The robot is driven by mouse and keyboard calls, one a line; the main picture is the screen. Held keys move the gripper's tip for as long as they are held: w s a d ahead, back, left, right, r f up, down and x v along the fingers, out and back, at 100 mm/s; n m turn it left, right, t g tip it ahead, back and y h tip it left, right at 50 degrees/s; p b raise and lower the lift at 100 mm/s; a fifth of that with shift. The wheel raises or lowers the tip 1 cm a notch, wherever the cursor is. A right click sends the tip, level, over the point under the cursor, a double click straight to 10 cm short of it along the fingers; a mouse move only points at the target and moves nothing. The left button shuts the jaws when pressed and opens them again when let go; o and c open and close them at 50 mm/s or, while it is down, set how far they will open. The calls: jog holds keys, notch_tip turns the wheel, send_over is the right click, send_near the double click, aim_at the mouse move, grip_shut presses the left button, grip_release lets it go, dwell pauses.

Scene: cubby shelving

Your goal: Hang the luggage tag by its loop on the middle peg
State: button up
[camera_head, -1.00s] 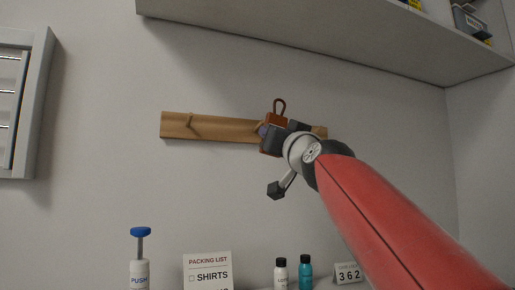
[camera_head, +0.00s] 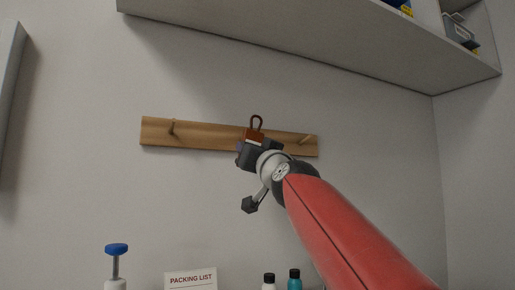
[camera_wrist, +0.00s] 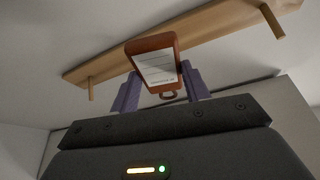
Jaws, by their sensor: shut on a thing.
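The luggage tag (camera_head: 254,134) is brown-orange with a dark loop (camera_head: 256,122) standing up from its top in the head view. My gripper (camera_head: 259,149) is shut on it and holds it upright in front of the wooden peg rail (camera_head: 205,136). The left peg (camera_head: 172,127) and right peg (camera_head: 304,139) show; the middle peg is hidden behind the tag and gripper. I cannot tell how far the loop is from the middle peg.
A shelf (camera_head: 300,45) juts out above the rail. Below stand a blue-topped pump bottle (camera_head: 116,250), a packing list sign (camera_head: 191,279), and two small bottles, one white (camera_head: 268,283) and one teal (camera_head: 295,281). The wall around the rail is clear.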

jog(key=w+a+f+p, duration=0.1)
jog(key=w+a, duration=0.1)
jog(key=w, duration=0.3)
jog(key=shift+w+a+f, duration=0.15)
jog(key=shift+w+f, duration=0.05)
jog(key=shift+w, duration=0.05)
dwell(0.5)
dwell(0.5)
jog(key=o, duration=1)
jog(key=shift+b+v, duration=2.75)
jog(key=shift+v, duration=1.15)
